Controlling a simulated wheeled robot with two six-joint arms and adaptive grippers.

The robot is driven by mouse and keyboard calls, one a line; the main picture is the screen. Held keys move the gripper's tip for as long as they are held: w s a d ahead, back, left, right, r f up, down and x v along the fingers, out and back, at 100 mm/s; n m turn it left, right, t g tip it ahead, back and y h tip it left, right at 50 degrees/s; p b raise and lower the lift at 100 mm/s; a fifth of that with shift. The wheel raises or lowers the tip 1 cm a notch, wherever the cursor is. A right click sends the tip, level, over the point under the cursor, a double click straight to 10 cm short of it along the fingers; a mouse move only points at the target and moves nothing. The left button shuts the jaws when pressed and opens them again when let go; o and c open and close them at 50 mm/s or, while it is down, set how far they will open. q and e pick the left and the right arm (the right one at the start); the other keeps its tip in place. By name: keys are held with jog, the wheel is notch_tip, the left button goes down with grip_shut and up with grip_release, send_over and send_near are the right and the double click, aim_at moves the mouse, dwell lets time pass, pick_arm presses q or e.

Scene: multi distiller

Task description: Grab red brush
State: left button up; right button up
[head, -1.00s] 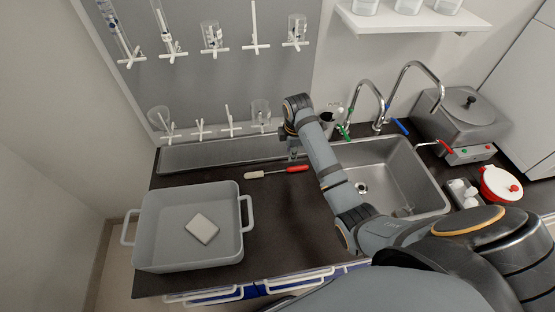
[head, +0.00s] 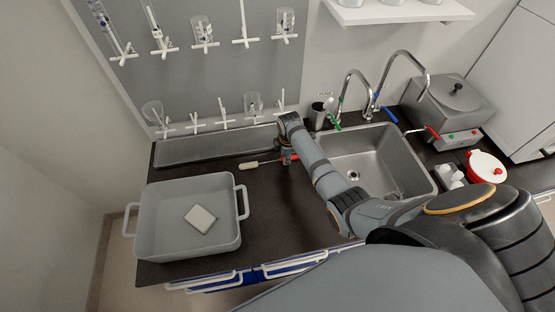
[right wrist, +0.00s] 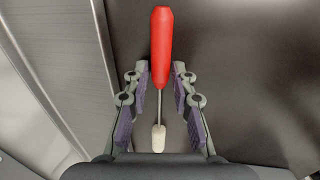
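The red brush lies on the dark counter between the grey tub and the sink. In the right wrist view it has a red handle (right wrist: 161,45), a thin metal shaft and a whitish head. In the head view its pale end (head: 248,165) shows left of my right gripper (head: 287,157), which partly hides the red handle. In the right wrist view my right gripper (right wrist: 159,78) is open, one finger on each side of the brush near where handle meets shaft. A gap shows on both sides. My left gripper is not in view.
A grey tub (head: 146,225) with a white block inside stands at the left. The sink (head: 405,160) with faucets lies to the right. A metal trough (head: 190,151) runs behind the brush, below a pegboard.

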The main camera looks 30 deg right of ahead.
jog(key=shift+s, duration=0.1)
jog(key=c, duration=0.4)
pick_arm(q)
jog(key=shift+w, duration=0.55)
pick_arm(e)
grip_shut()
pick_arm(q)
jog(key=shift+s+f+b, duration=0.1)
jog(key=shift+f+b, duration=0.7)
jog(key=shift+b, duration=0.05)
pick_arm(e)
notch_tip(320, 180, up, 10)
